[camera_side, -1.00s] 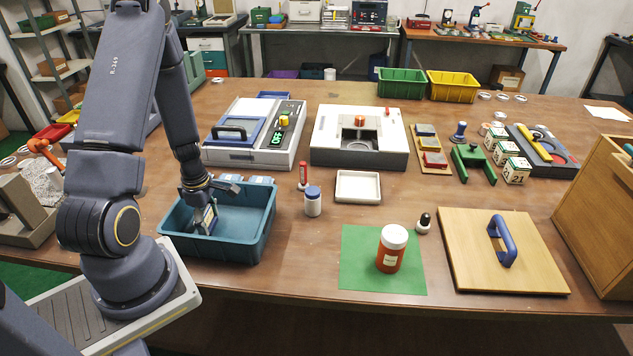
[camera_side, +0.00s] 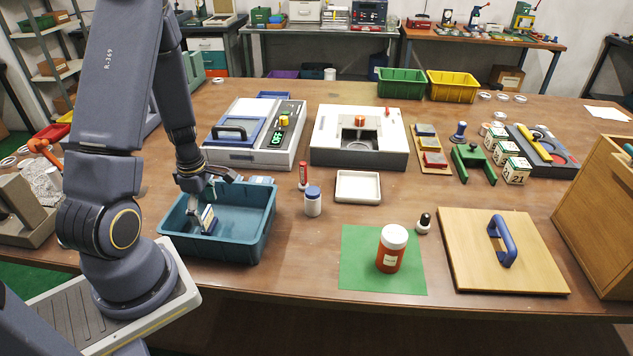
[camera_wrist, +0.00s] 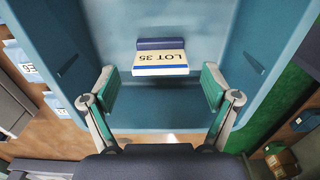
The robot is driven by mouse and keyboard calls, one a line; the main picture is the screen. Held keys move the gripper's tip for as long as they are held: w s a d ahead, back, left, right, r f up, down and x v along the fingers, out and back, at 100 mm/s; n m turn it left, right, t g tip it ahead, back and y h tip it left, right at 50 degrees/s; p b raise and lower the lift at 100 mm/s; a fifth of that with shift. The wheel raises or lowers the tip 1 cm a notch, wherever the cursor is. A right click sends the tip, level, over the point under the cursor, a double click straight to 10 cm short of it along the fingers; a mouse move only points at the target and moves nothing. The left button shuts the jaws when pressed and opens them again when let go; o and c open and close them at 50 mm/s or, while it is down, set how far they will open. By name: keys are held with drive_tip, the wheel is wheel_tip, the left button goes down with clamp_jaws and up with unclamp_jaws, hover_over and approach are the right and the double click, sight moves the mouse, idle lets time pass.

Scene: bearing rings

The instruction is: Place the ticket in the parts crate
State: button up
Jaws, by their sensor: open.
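The ticket (camera_side: 208,219) is a small cream-and-blue piece inside the blue parts crate (camera_side: 256,236). In the wrist view the ticket (camera_wrist: 160,63) shows its cream face reading "LOT 35", upside down, with a dark blue strip along its far edge. The crate (camera_wrist: 205,20) surrounds it there. My gripper (camera_side: 195,207) is over the left part of the crate, just above the ticket. In the wrist view my gripper (camera_wrist: 159,88) is open, its green-padded fingers wide apart either side of the ticket's line and not touching it.
A white jar with a blue lid (camera_side: 313,201) and a red marker (camera_side: 303,176) stand right of the crate. Two machines stand behind.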

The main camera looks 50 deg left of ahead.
sight(206, 212)
wheel_tip(206, 212, up, 8)
drive_tip(key=shift+w+f, duration=0.1)
drive_tip(key=shift+f, duration=0.15)
drive_tip(key=w+d+r+m+t, duration=0.3)
drive_tip(key=w+d+r+m, duration=0.3)
drive_tip(key=d+r+m, duration=0.5)
drive_tip(key=s+d+r+m+t, duration=0.2)
drive_tip(key=s+d+r+m, duration=0.3)
drive_tip(key=d+r+m, duration=0.5)
drive_tip(key=d+m, duration=0.1)
drive_tip(key=m, duration=0.5)
drive_tip(key=shift+d+t, duration=0.3)
drive_tip(key=shift+d, duration=0.05)
